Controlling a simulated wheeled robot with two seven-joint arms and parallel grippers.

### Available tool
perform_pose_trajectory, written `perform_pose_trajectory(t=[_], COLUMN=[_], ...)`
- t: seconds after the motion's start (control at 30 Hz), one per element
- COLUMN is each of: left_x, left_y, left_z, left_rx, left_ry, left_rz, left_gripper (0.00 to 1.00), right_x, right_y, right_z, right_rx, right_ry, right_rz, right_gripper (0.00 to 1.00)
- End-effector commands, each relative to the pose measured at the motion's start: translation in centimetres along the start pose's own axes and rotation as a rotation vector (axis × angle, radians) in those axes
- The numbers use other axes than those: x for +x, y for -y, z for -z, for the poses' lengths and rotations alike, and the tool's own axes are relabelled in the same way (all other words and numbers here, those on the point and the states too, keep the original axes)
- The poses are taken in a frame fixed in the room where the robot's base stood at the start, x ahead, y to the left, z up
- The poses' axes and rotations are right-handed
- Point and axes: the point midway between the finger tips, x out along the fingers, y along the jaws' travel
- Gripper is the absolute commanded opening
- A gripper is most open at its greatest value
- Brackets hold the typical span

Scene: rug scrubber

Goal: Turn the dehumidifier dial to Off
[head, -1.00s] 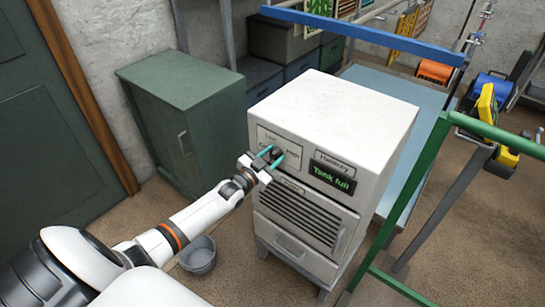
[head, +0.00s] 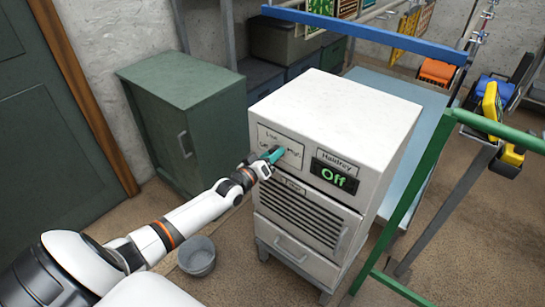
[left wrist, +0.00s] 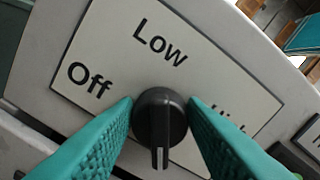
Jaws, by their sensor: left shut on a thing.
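A white line on the dial's lower end points down in that view. The "Off" and "Low" labels show clearly; "High" is partly hidden by a finger. My right gripper is not in view.
A grey bucket (head: 197,256) stands on the floor below my left arm. A green cabinet (head: 185,120) is behind left. A green rail frame (head: 420,200) stands close at the unit's right. A light blue table (head: 400,88) is behind it.

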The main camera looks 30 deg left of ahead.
Motion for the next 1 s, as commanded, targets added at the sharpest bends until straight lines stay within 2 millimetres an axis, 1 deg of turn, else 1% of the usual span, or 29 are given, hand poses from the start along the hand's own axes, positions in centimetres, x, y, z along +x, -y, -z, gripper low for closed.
perform_pose_trajectory(t=[0.03,0.2,0.5,0.73,1.0], left_x=[0.0,0.0,0.0,0.0,0.0], left_y=[-0.2,-0.2,-0.2,-0.2,-0.2], left_z=[0.2,0.2,0.1,0.1,0.1], left_rx=[-0.043,-0.186,-0.366,-0.433,-0.453], left_ry=[-0.001,0.0,-0.001,-0.001,-0.001], left_rz=[0.0,0.001,-0.001,-0.001,-0.001], left_gripper=[0.15,0.15,0.15,0.15,0.15], right_x=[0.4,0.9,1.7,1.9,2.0], right_y=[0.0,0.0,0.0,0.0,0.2], right_z=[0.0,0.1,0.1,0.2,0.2], right_rx=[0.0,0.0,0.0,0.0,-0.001], right_ry=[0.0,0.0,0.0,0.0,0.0], right_rz=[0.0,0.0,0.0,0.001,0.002], right_gripper=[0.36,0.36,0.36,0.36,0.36])
